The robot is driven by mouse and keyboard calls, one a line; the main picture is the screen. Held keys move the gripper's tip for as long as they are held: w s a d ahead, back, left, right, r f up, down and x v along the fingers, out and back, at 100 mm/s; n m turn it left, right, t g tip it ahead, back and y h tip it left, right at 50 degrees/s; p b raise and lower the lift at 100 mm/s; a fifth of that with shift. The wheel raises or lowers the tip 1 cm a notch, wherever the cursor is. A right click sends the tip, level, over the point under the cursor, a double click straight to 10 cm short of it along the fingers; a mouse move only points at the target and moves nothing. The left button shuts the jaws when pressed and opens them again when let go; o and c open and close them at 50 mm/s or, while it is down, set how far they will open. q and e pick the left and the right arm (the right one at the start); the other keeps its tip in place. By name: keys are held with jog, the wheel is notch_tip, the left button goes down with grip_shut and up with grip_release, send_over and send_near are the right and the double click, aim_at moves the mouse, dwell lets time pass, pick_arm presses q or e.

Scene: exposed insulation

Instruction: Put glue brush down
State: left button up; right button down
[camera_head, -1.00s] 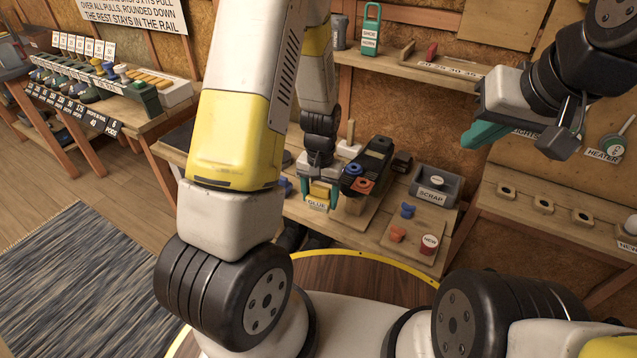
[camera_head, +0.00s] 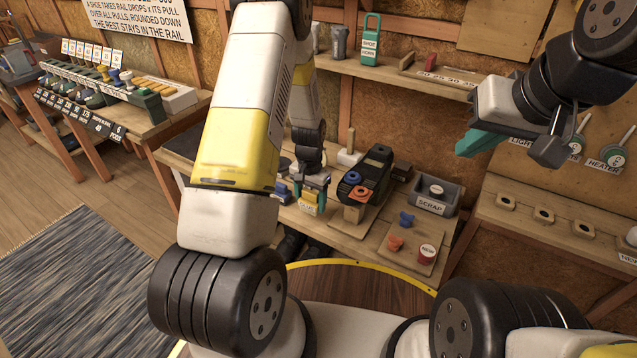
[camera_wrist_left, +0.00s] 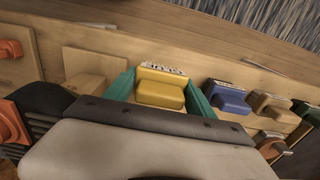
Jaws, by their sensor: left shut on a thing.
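The glue brush, a yellow block with a white GLUE label (camera_head: 307,207), is between the teal fingers of my left gripper (camera_head: 312,184), near the front edge of the middle bench. In the left wrist view the yellow glue brush (camera_wrist_left: 160,91) shows between the two teal fingers (camera_wrist_left: 160,95), which are shut on it. I cannot tell whether its underside touches the bench. My right gripper (camera_head: 485,142) is up at the right, well away from the brush; its teal finger shows, but its opening does not show clearly.
A blue block (camera_wrist_left: 228,97) and a tan block (camera_wrist_left: 270,106) sit beside the brush. The black machine with orange and blue knobs (camera_head: 367,172) stands right of it.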

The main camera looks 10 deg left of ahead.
aim_at(310, 204)
pick_arm(q)
jog(key=shift+w+a+f, duration=0.1)
jog(key=shift+w+a, duration=0.15)
jog(key=shift+w, duration=0.25)
jog(key=shift+w+a, duration=0.2)
jog(key=shift+w, duration=0.3)
jog(key=shift+f, duration=1.75)
jog(key=shift+f, duration=0.1)
jog(key=o, duration=1.3)
